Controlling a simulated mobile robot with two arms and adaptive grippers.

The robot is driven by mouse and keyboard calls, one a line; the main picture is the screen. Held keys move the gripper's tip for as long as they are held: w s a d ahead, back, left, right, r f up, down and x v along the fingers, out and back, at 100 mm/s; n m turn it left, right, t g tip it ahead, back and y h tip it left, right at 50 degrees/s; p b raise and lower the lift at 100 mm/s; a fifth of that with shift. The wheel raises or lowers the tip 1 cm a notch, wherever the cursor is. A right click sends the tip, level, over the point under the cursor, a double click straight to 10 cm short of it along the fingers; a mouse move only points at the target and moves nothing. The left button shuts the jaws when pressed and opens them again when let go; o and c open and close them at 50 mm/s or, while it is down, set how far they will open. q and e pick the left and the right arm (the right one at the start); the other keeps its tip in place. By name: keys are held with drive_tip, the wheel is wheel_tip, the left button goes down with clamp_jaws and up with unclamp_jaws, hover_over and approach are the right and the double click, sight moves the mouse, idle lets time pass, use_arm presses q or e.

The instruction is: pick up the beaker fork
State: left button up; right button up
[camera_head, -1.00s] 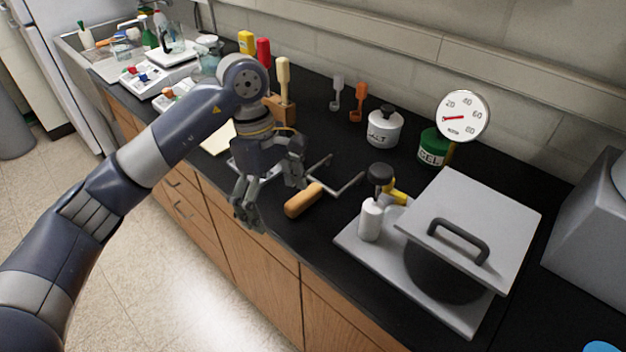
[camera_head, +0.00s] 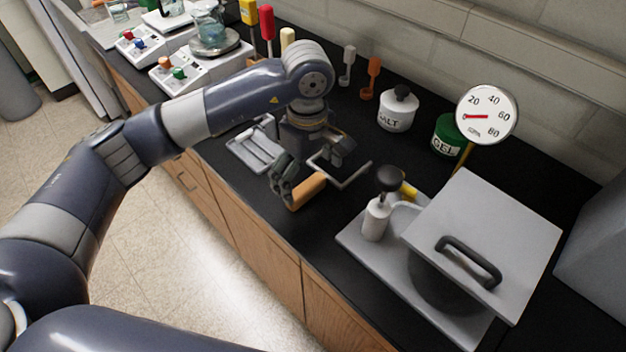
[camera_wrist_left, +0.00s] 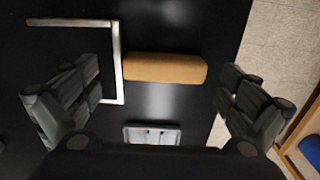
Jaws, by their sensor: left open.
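The beaker fork lies on the black bench top, with an orange-brown wooden handle (camera_head: 305,191) and a bent grey metal fork (camera_head: 352,179). In the left wrist view its handle (camera_wrist_left: 165,68) lies across the middle, with the metal fork (camera_wrist_left: 117,62) to its left. My left gripper (camera_head: 309,172) is open above the fork and partly hides it in the head view. In the left wrist view the gripper's fingers (camera_wrist_left: 157,82) stand apart, one towards each end of the handle, with nothing held between them. My right gripper is not in view.
A grey tray (camera_head: 241,152) lies left of the fork. Salt (camera_head: 397,112) and gel (camera_head: 447,136) jars stand behind. The bench's front edge is close to the handle.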

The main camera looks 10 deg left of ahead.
sight(307, 185)
use_arm(q)
drive_tip(key=f+p, duration=0.1)
drive_tip(key=f, duration=0.2)
drive_tip(key=shift+a, duration=0.2)
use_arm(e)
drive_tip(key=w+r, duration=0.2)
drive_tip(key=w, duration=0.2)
use_arm(q)
drive_tip(key=shift+f, duration=0.2)
drive_tip(key=shift+w, duration=0.1)
drive_tip(key=shift+c, duration=1.3)
drive_tip(key=c, duration=0.6)
drive_tip(key=shift+r+b, duration=0.4)
drive_tip(key=shift+r, duration=0.1)
wheel_tip(307, 185, up, 2)
drive_tip(key=shift+r+b, duration=0.2)
drive_tip(key=shift+b, duration=0.6)
drive_tip(key=shift+s+a+r+b, duration=0.25)
drive_tip(key=shift+s+a+b, duration=0.55)
drive_tip(key=shift+s, duration=1.75)
drive_tip(key=shift+s+a+r+b, duration=0.3)
drive_tip(key=shift+s+a+b, duration=0.5)
drive_tip(key=shift+s, duration=1.8)
drive_tip(key=shift+s+a+r+b, duration=0.25)
drive_tip(key=shift+s+a+b, duration=0.5)
drive_tip(key=shift+s, duration=1.8)
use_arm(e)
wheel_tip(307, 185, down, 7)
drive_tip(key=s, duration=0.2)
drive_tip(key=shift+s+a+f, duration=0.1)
